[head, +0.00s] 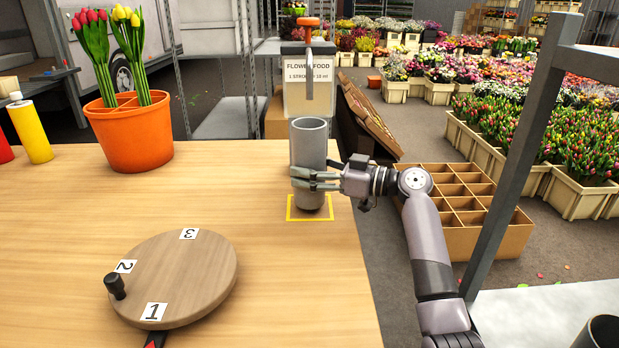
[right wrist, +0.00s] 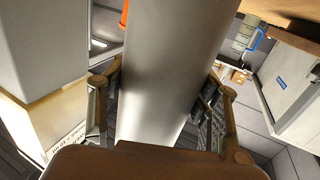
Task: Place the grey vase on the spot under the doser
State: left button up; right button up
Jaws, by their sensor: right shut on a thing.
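The grey vase (head: 308,145) is upright at the far right part of the table, in front of the doser (head: 308,75), a clear container labelled flower food with an orange pump head. A yellow square outline (head: 294,219) marks the spot on the table. The vase's base shows within the outline; I cannot tell if it touches the table. My right gripper (head: 314,180) comes from the right and is shut around the lower half of the vase. In the right wrist view the vase (right wrist: 175,70) stands between both fingers. My left gripper is not in view.
A wooden turntable (head: 185,275) with numbered labels and a black knob is at front left. An orange pot (head: 130,140) of red and yellow tulips and a yellow bottle (head: 30,130) stand behind it. A divided cardboard box (head: 505,235) is beyond the table's right edge.

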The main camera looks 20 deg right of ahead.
jog(key=shift+f, duration=0.8)
jog(key=o, duration=1.2)
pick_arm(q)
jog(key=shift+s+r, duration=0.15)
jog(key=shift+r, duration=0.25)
pick_arm(e)
jog(key=shift+o, duration=0.2)
jog(key=v, duration=0.7)
jog(key=shift+s+d, duration=0.2)
